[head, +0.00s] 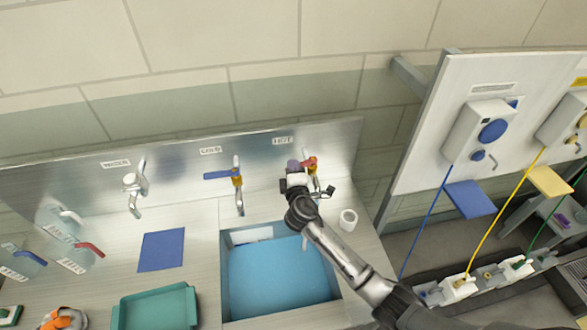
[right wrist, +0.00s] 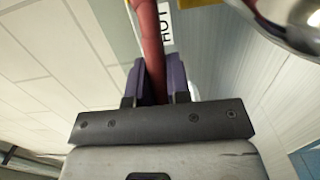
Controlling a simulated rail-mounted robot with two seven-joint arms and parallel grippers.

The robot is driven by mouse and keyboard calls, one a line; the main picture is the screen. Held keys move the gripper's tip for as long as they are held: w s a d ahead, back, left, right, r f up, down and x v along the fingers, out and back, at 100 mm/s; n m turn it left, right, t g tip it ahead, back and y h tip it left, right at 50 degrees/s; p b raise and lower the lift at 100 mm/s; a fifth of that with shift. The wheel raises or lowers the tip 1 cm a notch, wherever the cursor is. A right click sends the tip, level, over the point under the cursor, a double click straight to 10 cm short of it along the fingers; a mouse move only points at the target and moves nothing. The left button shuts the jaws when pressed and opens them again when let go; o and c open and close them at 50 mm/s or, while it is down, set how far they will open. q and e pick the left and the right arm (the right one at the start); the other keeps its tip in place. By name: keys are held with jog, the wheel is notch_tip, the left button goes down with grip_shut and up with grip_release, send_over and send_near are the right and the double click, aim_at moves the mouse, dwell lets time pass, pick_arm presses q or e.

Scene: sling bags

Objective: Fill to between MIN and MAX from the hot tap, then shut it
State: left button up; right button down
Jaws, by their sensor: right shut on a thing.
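The hot tap (head: 313,184) stands under the HOT label at the back of the sink, with a red lever (head: 310,162). My right gripper (head: 294,165) is at this lever. In the right wrist view its purple fingers (right wrist: 160,82) are shut on the red lever (right wrist: 152,45), one on each side. The blue sink basin (head: 226,280) lies below and left of my right arm, which covers part of its right side. A pale strip shows on its back wall; its marks are too small to read. A short pale streak hangs below the tap; I cannot tell whether it is water.
The cold tap (head: 238,180) with its blue lever stands left of the hot tap. A white cup (head: 348,220) stands right of the basin. A blue mat (head: 161,250) and a teal tray (head: 155,308) lie to the left. A white panel (head: 450,130) rises at the right.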

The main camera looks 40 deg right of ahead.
jog(key=shift+w+f+b, duration=0.15)
jog(key=shift+f+b, duration=0.05)
jog(key=shift+b, duration=0.25)
jog(key=m+g+h+b, duration=0.1)
jog(key=w+m+g+h+b, duration=0.1)
jog(key=h+b, duration=0.1)
jog(key=m+g+h+b, duration=0.1)
jog(key=shift+w+d+r+m+g+b, duration=0.15)
jog(key=shift+w+d+m+g+b, duration=0.2)
jog(key=shift+w+m+g+b, duration=0.05)
jog(key=c, duration=1.1)
grip_release()
